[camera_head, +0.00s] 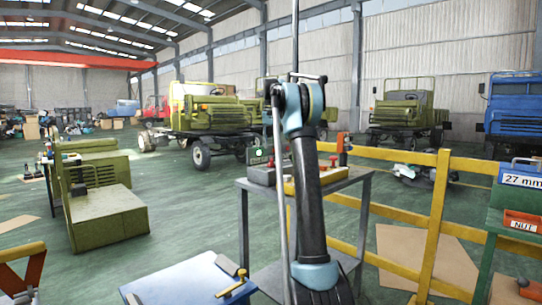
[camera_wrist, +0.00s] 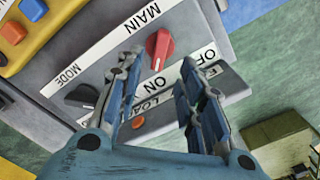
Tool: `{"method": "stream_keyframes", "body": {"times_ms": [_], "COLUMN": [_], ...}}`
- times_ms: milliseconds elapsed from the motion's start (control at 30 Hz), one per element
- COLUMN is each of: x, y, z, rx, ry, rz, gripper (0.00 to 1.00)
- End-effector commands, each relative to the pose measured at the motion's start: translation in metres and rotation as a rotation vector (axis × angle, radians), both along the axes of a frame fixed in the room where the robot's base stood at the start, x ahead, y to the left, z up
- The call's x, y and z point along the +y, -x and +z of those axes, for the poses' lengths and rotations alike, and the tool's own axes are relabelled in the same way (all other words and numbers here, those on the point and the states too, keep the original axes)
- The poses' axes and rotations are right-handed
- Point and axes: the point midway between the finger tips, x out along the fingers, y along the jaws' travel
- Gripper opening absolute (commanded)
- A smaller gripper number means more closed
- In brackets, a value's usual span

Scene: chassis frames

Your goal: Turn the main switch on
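The main switch (camera_wrist: 158,48) is a red rotary knob on a grey control panel, beside a MAIN label in the wrist view. ON and OFF labels lie near it, partly covered by my fingers. Which mark the knob points to is not clear. My gripper (camera_wrist: 160,72) is open and empty, with one finger on each side of the space below the knob. The knob shows just beyond the fingertips; contact cannot be told. In the head view the grey control box (camera_head: 261,176) stands on a metal table, and my arm hides my gripper.
A black MODE knob (camera_wrist: 81,96) and an orange button (camera_wrist: 138,122) are on the same panel. A yellow box (camera_wrist: 62,14) with coloured buttons adjoins it. In the head view, a yellow railing (camera_head: 437,200) stands right of the metal table (camera_head: 345,181), and a blue-topped bench (camera_head: 185,280) is in front.

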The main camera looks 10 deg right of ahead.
Motion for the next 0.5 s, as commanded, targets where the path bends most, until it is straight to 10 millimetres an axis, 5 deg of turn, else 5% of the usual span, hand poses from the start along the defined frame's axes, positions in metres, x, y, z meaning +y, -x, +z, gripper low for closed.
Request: {"method": "stream_keyframes", "body": {"times_ms": [200, 500], "x": [0.0, 0.0], "y": [0.0, 0.0], "z": [0.029, 0.042], "rx": [0.0, 0.001], "ry": [0.0, 0.0], "rz": [0.0, 0.0], "gripper": [0.35, 0.35]}}
